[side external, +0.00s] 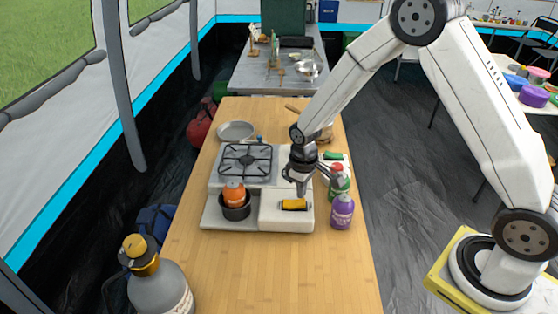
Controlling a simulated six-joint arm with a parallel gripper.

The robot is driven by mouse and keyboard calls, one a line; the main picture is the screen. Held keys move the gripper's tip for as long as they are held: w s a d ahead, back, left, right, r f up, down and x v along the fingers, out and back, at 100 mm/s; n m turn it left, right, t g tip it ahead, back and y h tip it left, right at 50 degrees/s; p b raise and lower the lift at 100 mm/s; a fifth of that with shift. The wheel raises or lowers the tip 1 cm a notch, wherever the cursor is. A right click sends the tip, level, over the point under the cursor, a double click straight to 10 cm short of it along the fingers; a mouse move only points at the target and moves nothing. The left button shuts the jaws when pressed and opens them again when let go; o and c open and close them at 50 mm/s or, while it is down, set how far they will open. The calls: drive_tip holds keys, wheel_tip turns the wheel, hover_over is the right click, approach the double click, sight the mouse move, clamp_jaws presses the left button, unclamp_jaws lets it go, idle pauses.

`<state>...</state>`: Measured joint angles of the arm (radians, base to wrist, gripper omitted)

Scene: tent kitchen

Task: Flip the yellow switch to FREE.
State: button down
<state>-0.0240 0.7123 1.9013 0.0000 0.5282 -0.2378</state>
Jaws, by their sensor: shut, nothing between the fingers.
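A yellow switch (294,204) sits in a dark recess on the front right block of a white stove unit (270,222) on the wooden table. Any lettering beside the switch, and which way it is set, are too small to read. My gripper (301,190) points down just above and behind the yellow switch. Its fingers are shut with nothing between them. I cannot tell whether the fingertips touch the switch.
A purple bottle (342,212) and a green bottle (339,181) stand close right of the stove unit. An orange canister (234,194) sits in a dark pot (236,211) at left. A burner grate (245,160) lies behind.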

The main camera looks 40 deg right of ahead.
sight(304, 203)
drive_tip(key=shift+f, duration=1.25)
idle(1.1)
drive_tip(key=shift+r, duration=3.5)
drive_tip(key=shift+r, duration=0.1)
drive_tip(key=shift+s+r, duration=0.35)
drive_tip(key=shift+s, duration=0.1)
drive_tip(key=s+d+r+m+t, duration=0.1)
drive_tip(key=s+r, duration=0.4)
drive_tip(key=s, duration=0.8)
drive_tip(key=shift+s+r+m+t, duration=0.35)
drive_tip(key=shift+m+t, duration=0.45)
drive_tip(key=shift+m, duration=0.2)
